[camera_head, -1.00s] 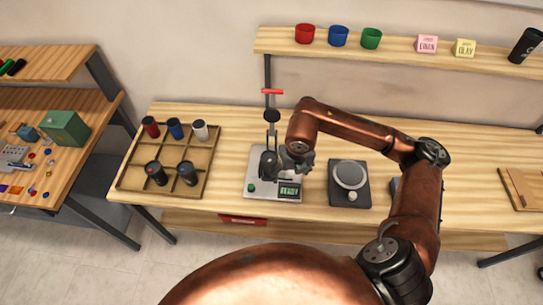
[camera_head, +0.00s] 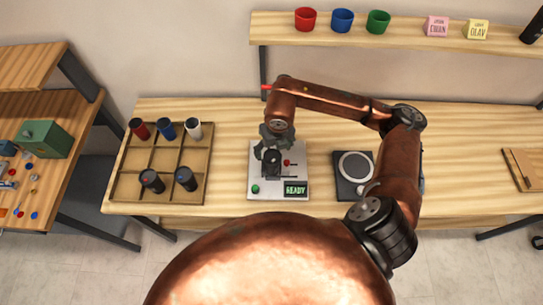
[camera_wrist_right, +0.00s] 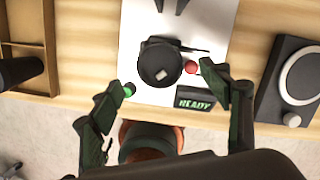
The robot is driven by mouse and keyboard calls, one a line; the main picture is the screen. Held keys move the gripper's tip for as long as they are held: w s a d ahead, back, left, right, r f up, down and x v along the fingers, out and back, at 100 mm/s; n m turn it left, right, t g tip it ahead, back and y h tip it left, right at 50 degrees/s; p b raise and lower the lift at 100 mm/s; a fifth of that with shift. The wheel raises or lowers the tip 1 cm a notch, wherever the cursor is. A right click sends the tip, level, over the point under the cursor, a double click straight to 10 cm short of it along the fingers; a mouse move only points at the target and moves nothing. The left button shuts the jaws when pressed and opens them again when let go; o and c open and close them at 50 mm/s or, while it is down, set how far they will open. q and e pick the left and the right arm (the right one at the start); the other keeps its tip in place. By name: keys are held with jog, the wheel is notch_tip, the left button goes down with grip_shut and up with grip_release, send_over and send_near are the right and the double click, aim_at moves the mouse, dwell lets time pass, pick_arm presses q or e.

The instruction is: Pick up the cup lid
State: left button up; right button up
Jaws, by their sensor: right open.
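A dark round piece, apparently the lidded top of a cup (camera_head: 271,158), stands on the light plate of the laser marker (camera_head: 262,190). In the right wrist view it is a black disc (camera_wrist_right: 158,66) with a small pale spot on top; where lid meets cup cannot be made out. My right gripper (camera_head: 275,138) is above and just behind it, pointing down. In the right wrist view its fingers (camera_wrist_right: 166,78) are spread and empty, and the disc shows between and beyond the tips. My left gripper is in no view.
A compartment tray (camera_head: 120,187) with several cups stands to the left. A dark scale (camera_head: 354,185) stands to the right of the marker. A shelf (camera_head: 400,29) with coloured cups and two labelled blocks runs above the table. The marker's display (camera_head: 295,189) reads READY.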

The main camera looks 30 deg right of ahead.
aim_at(272, 158)
notch_tip(272, 158, down, 3)
jog(key=shift+w+r, duration=0.15)
jog(key=shift+w+f, duration=0.15)
jog(key=shift+f, duration=0.8)
jog(key=c, duration=0.6)
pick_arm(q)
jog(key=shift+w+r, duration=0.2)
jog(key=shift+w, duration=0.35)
pick_arm(e)
jog(key=c, duration=0.5)
